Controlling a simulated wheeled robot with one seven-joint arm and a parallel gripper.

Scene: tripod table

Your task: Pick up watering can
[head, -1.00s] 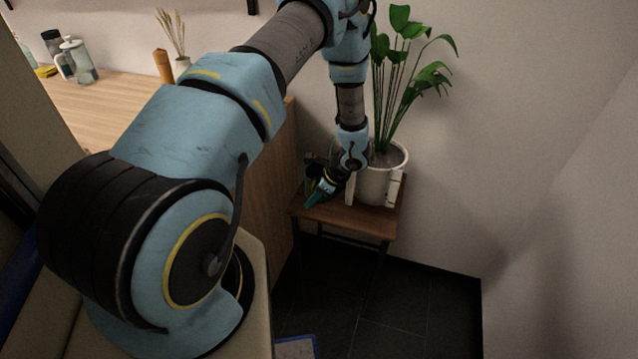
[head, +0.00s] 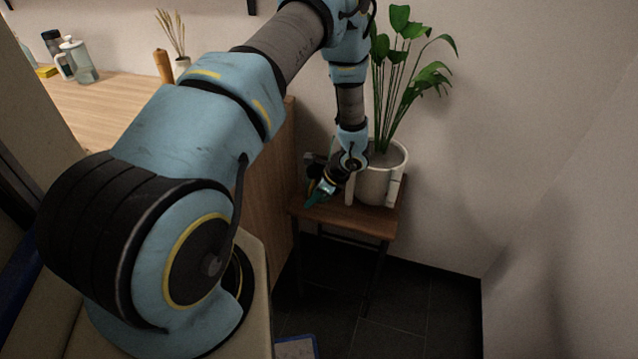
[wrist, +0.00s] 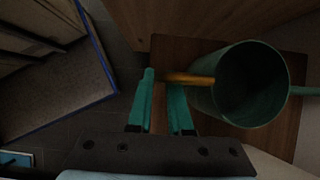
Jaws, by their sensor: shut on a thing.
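The watering can (wrist: 250,85) is dark green, with an open round top and a tan handle (wrist: 190,79) on its left side in the wrist view. A thin green spout points off to the right. My gripper (wrist: 163,80) has teal fingers, one on each side of the handle's outer end, and is shut on it. The can is over the small wooden table (wrist: 175,48); whether it touches the top I cannot tell. In the head view my gripper (head: 315,199) is low over the table's left side, and I cannot make out the can there.
A white pot (head: 378,185) with a tall leafy plant (head: 405,75) stands on the table, just right of my gripper. A wooden counter (head: 115,100) with a glass jug (head: 78,62) is at left. Walls close in behind and at right.

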